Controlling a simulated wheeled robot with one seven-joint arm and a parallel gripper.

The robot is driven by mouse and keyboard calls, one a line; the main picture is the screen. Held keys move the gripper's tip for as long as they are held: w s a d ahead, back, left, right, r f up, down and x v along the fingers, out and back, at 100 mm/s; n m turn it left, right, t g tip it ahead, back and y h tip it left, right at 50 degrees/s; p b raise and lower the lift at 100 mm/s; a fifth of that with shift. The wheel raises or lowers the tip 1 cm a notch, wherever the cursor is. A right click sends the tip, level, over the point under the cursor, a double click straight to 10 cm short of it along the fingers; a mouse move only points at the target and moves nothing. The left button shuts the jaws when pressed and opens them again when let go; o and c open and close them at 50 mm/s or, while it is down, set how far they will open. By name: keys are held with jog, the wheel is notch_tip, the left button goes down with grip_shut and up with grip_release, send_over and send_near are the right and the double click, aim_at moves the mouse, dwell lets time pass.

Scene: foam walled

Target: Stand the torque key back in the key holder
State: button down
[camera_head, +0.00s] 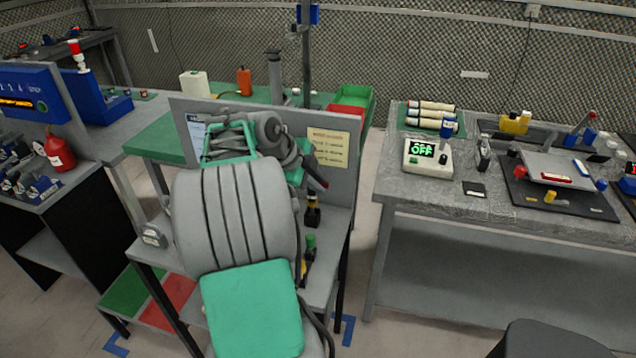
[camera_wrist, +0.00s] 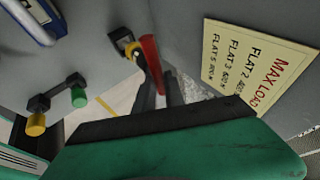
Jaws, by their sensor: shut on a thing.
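A thin red bar, which I take for the torque key (camera_wrist: 150,62), stands out from between the dark fingers of my gripper (camera_wrist: 157,92) in the wrist view. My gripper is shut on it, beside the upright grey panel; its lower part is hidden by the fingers. In the head view my gripper (camera_head: 312,170) is above the right side of the grey bench. A black fitting with yellow, likely the key holder (camera_head: 312,212), stands below it. It also shows in the wrist view (camera_wrist: 124,42), beside the key's upper end; I cannot tell whether they touch.
A green-topped piece (camera_head: 310,242) and a yellow-topped piece (camera_wrist: 36,124) stand nearer along the bench. The panel carries a yellow load sign (camera_head: 331,150). A grey side table (camera_head: 400,192) with several devices is at the right, across a floor gap.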

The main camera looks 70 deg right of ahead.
jog(key=shift+f+b, duration=0.65)
jog(key=c, duration=1.3)
grip_release()
jog(key=shift+c, duration=0.2)
jog(key=v, duration=0.7)
jog(key=shift+a+r, duration=0.2)
jog(key=shift+r, duration=0.1)
jog(key=shift+w, duration=0.2)
jog(key=w+a+f+n+t+y+p, duration=0.1)
jog(key=w+a+n+t, duration=0.2)
jog(key=w+a+n, duration=0.6)
jog(key=w+a+n+t+y+p, duration=0.1)
jog(key=w+a+n+t+p, duration=0.3)
jog(key=a+n, duration=0.75)
jog(key=s+a+f+n+y, duration=0.2)
jog(key=a+n, duration=0.5)
jog(key=a, duration=0.5)
jog(key=s+a+f+n+y, duration=0.1)
jog(key=a+f+n+y, duration=0.1)
jog(key=a+n, duration=0.6)
jog(key=a+f+b, duration=0.1)
jog(key=a, duration=0.3)
jog(key=shift+s+a, duration=0.3)
jog(key=shift+s, duration=0.05)
